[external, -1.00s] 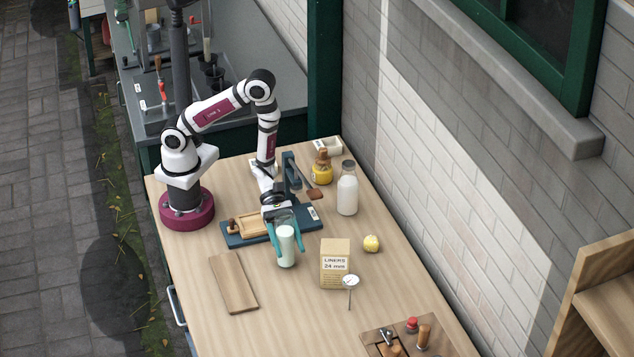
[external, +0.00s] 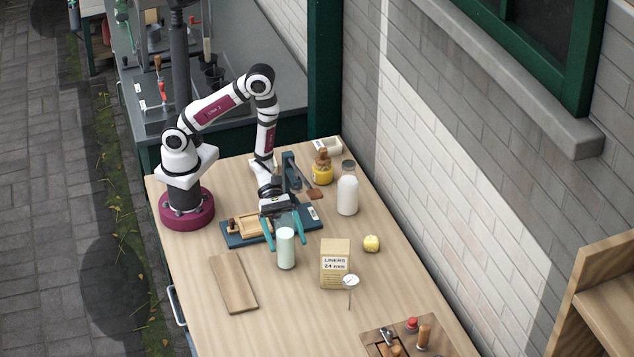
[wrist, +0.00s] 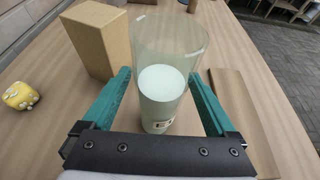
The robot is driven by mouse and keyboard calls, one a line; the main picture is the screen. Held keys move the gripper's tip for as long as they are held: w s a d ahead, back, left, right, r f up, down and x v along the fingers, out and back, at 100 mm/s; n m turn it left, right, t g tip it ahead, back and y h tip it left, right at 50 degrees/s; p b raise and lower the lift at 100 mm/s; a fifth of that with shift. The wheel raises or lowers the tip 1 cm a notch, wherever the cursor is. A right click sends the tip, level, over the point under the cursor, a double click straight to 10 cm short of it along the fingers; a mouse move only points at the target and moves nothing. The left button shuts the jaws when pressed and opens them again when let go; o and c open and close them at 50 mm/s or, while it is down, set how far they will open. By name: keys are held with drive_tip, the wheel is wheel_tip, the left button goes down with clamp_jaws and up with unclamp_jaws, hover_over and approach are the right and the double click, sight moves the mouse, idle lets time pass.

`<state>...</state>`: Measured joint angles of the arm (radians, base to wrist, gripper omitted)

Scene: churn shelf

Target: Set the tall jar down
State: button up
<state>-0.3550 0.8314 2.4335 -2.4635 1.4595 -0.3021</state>
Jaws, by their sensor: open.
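The tall jar (external: 286,249) is a clear glass with pale, milky contents, standing upright on the wooden table in the external view. In the wrist view the jar (wrist: 162,100) stands between and ahead of the teal fingers, with clear gaps on both sides. My gripper (external: 284,246) is open, its fingers behind and to either side of the jar. The open gripper also shows in the wrist view (wrist: 162,85).
A cardboard liners box (external: 335,265) stands right of the jar, with a dial thermometer (external: 350,283) in front. A yellow item (external: 371,243) lies beyond the box. A wooden board (external: 233,282) lies left. A blue press stand (external: 245,240) and a white bottle (external: 347,192) are behind.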

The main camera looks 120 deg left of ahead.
drive_tip(key=v, duration=0.9)
drive_tip(key=shift+s+a, duration=0.25)
drive_tip(key=shift+s, duration=0.05)
drive_tip(key=shift+r, duration=0.1)
drive_tip(key=s+d+r+m+g+h, duration=0.2)
drive_tip(key=s+d+r+m+g, duration=0.55)
drive_tip(key=m, duration=0.55)
drive_tip(key=s+m+g+y, duration=0.4)
drive_tip(key=s+m, duration=0.4)
drive_tip(key=s+a+r+m+t+y, duration=0.1)
drive_tip(key=s+a+r+m+y, duration=0.1)
drive_tip(key=a+m+y, duration=0.6)
drive_tip(key=a+m, duration=0.1)
drive_tip(key=m, duration=0.1)
drive_tip(key=shift+s+a+r+m, duration=0.25)
drive_tip(key=shift+a+m, duration=0.05)
drive_tip(key=shift+a, duration=0.05)
